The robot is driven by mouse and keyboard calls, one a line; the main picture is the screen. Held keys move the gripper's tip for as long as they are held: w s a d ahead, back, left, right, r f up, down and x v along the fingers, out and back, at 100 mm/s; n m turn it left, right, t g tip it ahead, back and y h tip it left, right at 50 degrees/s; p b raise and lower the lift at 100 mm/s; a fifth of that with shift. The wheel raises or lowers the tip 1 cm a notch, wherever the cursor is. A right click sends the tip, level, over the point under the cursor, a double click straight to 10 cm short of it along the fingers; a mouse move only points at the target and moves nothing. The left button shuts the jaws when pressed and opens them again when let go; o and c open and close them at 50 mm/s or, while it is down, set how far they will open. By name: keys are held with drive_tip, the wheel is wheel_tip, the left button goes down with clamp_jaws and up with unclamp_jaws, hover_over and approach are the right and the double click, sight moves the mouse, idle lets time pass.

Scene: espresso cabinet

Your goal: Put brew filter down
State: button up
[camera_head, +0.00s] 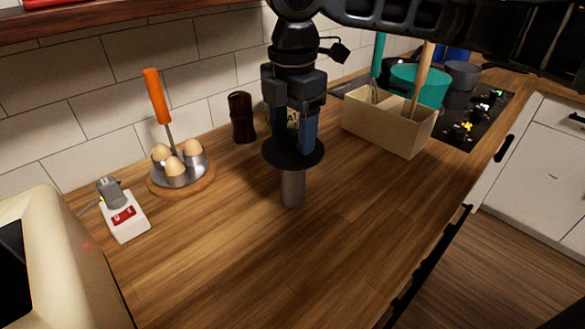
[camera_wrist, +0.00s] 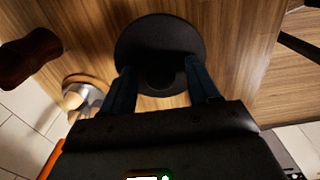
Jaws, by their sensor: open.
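The brew filter has a wide black disc (camera_head: 293,152) on top and a grey cylinder (camera_head: 292,188) below. It is upright in the middle of the wooden counter, and its lower end appears to rest on the wood. My gripper (camera_head: 294,143) points down at it from above, with its two blue fingers apart and their tips close to the disc. In the wrist view, the black disc (camera_wrist: 160,32) lies beyond and between the spread fingers (camera_wrist: 158,68). Whether the fingers touch the filter cannot be told. The cylinder is hidden under the disc there.
An egg holder (camera_head: 178,168) with an orange-handled tool and a white power strip (camera_head: 124,216) stand to the left. A dark brown mill (camera_head: 242,117) stands behind. A beige utensil box (camera_head: 388,119) is at the back right. The counter in front is clear.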

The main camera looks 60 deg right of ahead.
clamp_jaws()
idle(0.6)
